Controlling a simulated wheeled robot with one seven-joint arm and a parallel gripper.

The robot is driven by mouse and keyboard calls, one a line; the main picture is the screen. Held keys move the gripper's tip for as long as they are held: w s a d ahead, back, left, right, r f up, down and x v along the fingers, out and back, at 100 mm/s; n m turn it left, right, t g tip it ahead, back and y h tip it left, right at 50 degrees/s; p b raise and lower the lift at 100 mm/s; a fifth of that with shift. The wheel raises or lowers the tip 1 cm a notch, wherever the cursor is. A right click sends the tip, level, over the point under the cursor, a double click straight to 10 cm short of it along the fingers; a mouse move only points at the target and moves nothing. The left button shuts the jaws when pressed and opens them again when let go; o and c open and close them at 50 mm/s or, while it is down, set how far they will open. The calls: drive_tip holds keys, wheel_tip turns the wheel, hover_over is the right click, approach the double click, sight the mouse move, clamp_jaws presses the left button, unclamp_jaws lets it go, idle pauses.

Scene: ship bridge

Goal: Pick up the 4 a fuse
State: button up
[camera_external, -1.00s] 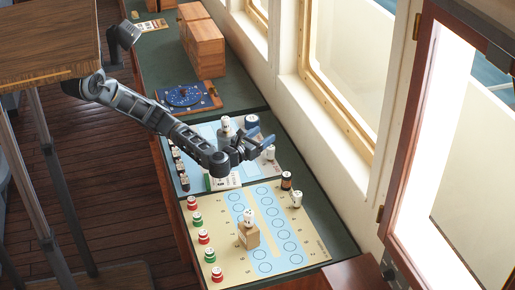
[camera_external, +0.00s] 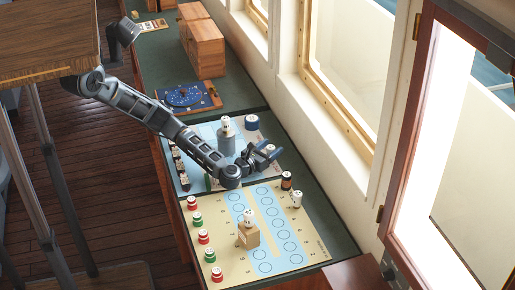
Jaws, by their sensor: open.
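Several small fuse-like cylinders stand on the two printed boards; their ratings are too small to read, so I cannot tell which is the 4 A fuse. A white one (camera_external: 270,148) shows at my gripper (camera_external: 268,157), which is open over the right side of the far blue board. I cannot tell whether it is between the fingers or behind them. Another white one (camera_external: 225,122) stands on a grey cylinder (camera_external: 226,144). A dark one (camera_external: 286,180) and a white one (camera_external: 296,199) stand right of the near board. Another white one (camera_external: 248,217) sits on a wooden block (camera_external: 248,237).
Red and green pieces (camera_external: 204,237) line the near board's (camera_external: 232,264) left edge. Dark pieces line the far board's left edge. A blue-topped piece (camera_external: 251,122) stands behind my gripper. A window wall (camera_external: 330,135) bounds the right.

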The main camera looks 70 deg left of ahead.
drive_tip(key=shift+x, duration=1.25)
drive_tip(key=shift+c, duration=0.3)
drive_tip(key=c, duration=1)
